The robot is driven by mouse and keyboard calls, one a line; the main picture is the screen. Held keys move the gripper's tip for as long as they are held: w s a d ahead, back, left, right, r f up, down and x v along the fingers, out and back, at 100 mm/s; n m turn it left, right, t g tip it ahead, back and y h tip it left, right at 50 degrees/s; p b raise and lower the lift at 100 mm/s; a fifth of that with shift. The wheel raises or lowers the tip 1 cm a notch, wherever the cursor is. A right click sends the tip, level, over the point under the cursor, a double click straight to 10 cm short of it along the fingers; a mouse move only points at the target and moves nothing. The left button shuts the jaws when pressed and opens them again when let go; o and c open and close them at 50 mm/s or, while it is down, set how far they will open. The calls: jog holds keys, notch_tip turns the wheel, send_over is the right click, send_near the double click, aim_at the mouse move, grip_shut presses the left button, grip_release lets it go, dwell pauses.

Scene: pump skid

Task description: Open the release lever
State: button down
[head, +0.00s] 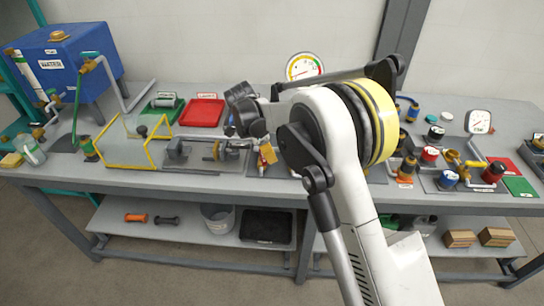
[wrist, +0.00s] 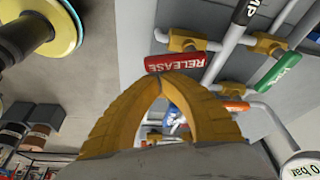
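The release lever (wrist: 175,62) is a red bar marked RELEASE in white, in the upper middle of the wrist view. It joins a brass fitting (wrist: 188,42) on a grey pipe. My gripper (wrist: 163,76) has two yellow fingers whose tips meet just below the lever's lower edge in the picture. Nothing shows held between the fingertips. I cannot tell whether they touch the lever. In the head view my arm hides the gripper, and I cannot single out the release lever there.
A black lever (wrist: 248,10), a green lever (wrist: 278,72) and an orange handle (wrist: 236,106) sit close by on the pipes. A pressure gauge (wrist: 303,167) is at lower right. The bench (head: 110,172) also carries a blue tank (head: 68,62) and a red tray (head: 202,113).

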jog(key=shift+w+a, duration=0.4)
jog(key=shift+w, duration=0.3)
jog(key=d, duration=0.4)
jog(key=shift+s+r, duration=0.1)
jog(key=shift+r, duration=0.25)
jog(key=w+p+v, duration=0.1)
jog(key=p+v, duration=0.1)
jog(key=v, duration=0.7)
jog(key=shift+a+p, duration=0.2)
jog(key=shift+p, duration=0.15)
jog(key=shift+r, duration=0.1)
